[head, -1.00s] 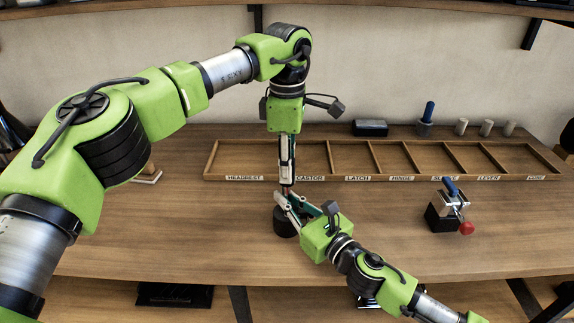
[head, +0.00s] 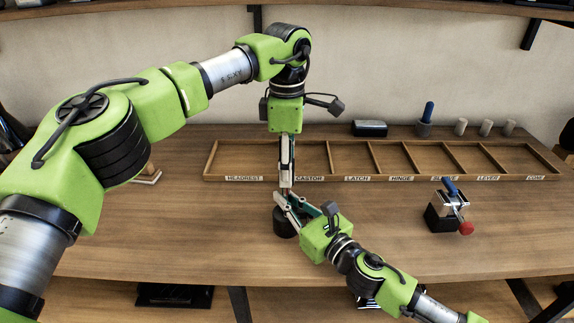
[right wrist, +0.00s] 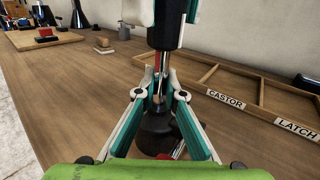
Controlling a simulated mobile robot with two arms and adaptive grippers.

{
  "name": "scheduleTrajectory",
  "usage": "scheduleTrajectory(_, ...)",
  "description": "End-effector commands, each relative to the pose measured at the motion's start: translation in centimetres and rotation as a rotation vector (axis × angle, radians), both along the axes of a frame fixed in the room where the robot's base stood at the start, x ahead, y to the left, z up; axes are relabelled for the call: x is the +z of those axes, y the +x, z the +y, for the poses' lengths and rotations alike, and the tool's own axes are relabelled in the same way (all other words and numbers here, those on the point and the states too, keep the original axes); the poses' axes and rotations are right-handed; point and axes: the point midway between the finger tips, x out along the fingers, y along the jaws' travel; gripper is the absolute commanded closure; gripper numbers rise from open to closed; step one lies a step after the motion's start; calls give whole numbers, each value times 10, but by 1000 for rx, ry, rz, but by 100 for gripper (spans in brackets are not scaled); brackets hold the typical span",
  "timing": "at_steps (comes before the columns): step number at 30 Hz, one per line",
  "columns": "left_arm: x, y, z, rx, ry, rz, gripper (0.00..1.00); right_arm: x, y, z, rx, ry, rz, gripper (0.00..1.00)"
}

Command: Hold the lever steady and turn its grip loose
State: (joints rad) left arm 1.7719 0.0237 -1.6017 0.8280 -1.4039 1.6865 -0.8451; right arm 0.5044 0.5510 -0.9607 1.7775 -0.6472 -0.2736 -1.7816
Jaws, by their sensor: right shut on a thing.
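The lever stands upright on a round black base (head: 284,222) on the bench. My right gripper (head: 284,200) comes in low from the right and is shut on the lever's thin rod (right wrist: 157,86), just above the base. The lever's black grip (right wrist: 166,25) shows at the top of the right wrist view. My left gripper (head: 286,183) points straight down from above, with its fingers on either side of the grip. Whether they press on it I cannot tell. The fingers hide most of the lever in the head view.
A wooden tray (head: 290,179) with labelled compartments lies behind the lever. A small clamp-like device (head: 447,212) with a blue handle and red knob stands to the right. A blue-handled tool (head: 427,118) and several grey cylinders stand at the back. The front right bench is clear.

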Motion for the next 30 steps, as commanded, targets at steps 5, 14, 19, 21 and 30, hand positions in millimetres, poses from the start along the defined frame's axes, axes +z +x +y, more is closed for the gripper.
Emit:
scheduleTrajectory(5, 4, 0, 0, 0, 0, 0, 60, -1, 0, 0, 1, 1, 2, 100)
scheduleTrajectory(14, 59, 1, -1, 2, 0, -3, 60, -1, 0, 0, 1, 1, 2, 100)
scheduleTrajectory(19, 94, 0, -1, 2, 0, -2, 60, -1, 0, 0, 1, 1, 2, 100)
scheduleTrajectory(21, 103, 0, -1, 1, 0, -1, 60, -1, 0, 0, 1, 1, 2, 100)
scheduleTrajectory(30, 119, 0, 0, 0, 0, 1, 60, -1, 0, 0, 1, 0, 1, 100)
